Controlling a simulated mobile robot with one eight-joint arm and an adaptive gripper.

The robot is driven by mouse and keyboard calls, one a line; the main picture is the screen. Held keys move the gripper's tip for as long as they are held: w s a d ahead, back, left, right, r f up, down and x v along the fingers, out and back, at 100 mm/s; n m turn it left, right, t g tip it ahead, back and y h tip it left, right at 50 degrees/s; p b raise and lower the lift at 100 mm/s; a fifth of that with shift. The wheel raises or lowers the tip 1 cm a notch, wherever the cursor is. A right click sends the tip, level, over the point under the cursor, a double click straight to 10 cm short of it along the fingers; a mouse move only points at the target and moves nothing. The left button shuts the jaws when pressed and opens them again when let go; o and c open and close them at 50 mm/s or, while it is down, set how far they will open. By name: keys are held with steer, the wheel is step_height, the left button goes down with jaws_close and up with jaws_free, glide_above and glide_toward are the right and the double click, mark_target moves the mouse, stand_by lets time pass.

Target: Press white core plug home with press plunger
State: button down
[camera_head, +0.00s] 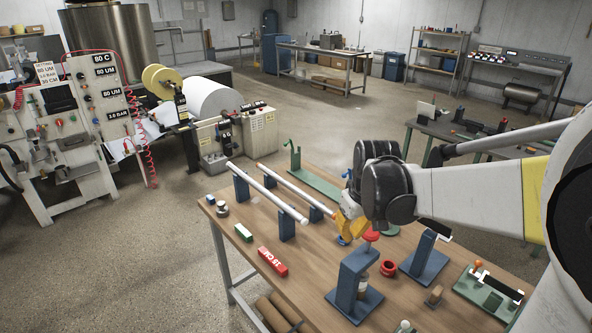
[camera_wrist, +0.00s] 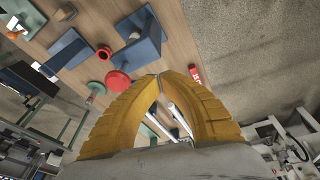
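The press is a blue stand (camera_head: 347,282) on the near part of the wooden table; it also shows in the wrist view (camera_wrist: 146,50). A red round knob (camera_head: 371,236), seemingly the plunger's top, stands above it and appears as a red disc in the wrist view (camera_wrist: 118,82). A small pale piece, possibly the white core plug (camera_head: 363,287), is low in the stand; its seating cannot be made out. My gripper (camera_head: 347,228) is above the table, just left of the knob and apart from it. Its yellow fingertips (camera_wrist: 161,76) meet, with nothing visible between them.
A red ring (camera_head: 388,268) and another blue stand (camera_head: 425,262) are right of the press. Two white rods (camera_head: 283,202) rest on blue supports behind left. A red 15 CM block (camera_head: 272,262) lies left. Bare table lies between that block and the press.

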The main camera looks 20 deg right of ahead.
steer(key=shift+g+y, duration=0.3)
steer(key=shift+g, duration=0.5)
steer(key=d+r+p, duration=0.1)
steer(key=d+p, duration=0.1)
steer(key=d, duration=0.1)
steer(key=w+d+p, duration=0.1)
steer(key=d+p, duration=0.1)
steer(key=p, duration=0.1)
steer(key=w+d+r+p, duration=0.1)
steer(key=d+p, duration=0.1)
steer(key=d, duration=0.1)
steer(key=shift+d+r+p, duration=0.3)
steer(key=shift+r+p, duration=0.05)
steer(key=shift+p, duration=0.05)
steer(key=shift+d+f+p, duration=0.15)
steer(key=shift+d+p, duration=0.15)
steer(key=shift+d, duration=0.1)
steer(key=shift+f, duration=0.1)
steer(key=shift+f, duration=0.1)
steer(key=b, duration=0.4)
glide_above(368, 254)
steer(key=shift+w+d+f, duration=0.1)
steer(key=shift+d+f, duration=0.05)
steer(key=shift+f, duration=3.25)
step_height(368, 254, down, 7)
steer(key=b, duration=0.6)
steer(key=shift+r, duration=0.2)
